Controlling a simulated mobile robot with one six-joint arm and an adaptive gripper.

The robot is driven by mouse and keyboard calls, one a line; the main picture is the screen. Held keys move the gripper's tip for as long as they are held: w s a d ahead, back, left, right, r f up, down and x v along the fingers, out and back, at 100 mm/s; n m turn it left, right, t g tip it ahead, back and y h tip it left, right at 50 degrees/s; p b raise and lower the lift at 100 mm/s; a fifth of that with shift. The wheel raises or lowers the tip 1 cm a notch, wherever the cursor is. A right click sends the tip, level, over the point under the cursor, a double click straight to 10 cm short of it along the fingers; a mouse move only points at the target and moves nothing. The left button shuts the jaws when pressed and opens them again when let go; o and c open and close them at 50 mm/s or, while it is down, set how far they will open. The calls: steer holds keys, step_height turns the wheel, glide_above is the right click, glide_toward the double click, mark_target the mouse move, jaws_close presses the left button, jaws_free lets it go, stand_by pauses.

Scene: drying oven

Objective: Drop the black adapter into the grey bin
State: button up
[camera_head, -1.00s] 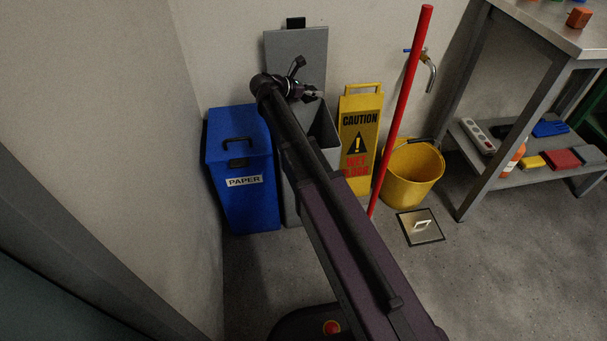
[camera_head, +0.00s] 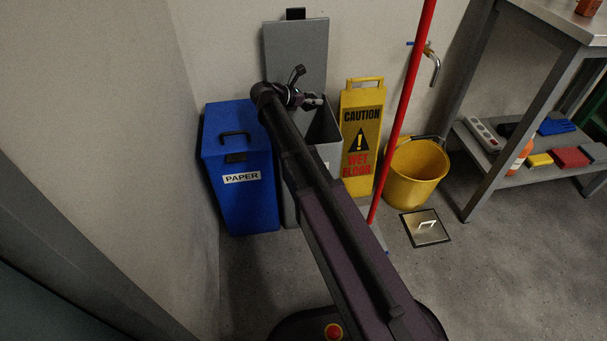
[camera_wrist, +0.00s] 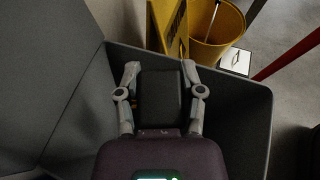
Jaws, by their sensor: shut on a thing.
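The grey bin (camera_head: 326,152) stands against the wall with its lid (camera_head: 296,52) raised and leaning back. In the wrist view its dark inside and rim (camera_wrist: 255,88) surround my gripper (camera_wrist: 160,85). My gripper is shut on the black adapter (camera_wrist: 160,100), a dark block between the two fingers. The adapter is over the bin's opening. In the head view my gripper (camera_head: 314,100) points right at the bin's mouth, and the adapter is too dark and small there to make out clearly. My arm hides part of the bin's front.
A blue paper bin (camera_head: 240,180) stands directly left of the grey bin. A yellow caution sign (camera_head: 360,140), a red pole (camera_head: 402,110) and a yellow bucket (camera_head: 415,175) stand to the right. A metal shelf table (camera_head: 535,100) is farther right. Open floor lies in front.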

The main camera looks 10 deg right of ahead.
steer(key=o, duration=1.2)
steer(key=shift+o, duration=0.2)
steer(key=shift+r, duration=0.15)
step_height(320, 180, up, 6)
steer(key=p, duration=0.6)
steer(key=s+r+p, duration=0.4)
steer(key=r+p, duration=0.7)
steer(key=p, duration=0.1)
steer(key=s+a+r+p, duration=0.1)
steer(key=s+r+p, duration=0.3)
steer(key=r+p, duration=0.7)
steer(key=shift+s+a+r+p, duration=0.25)
steer(key=shift+s+r+p, duration=0.1)
steer(key=shift+r, duration=0.35)
stand_by(0.4)
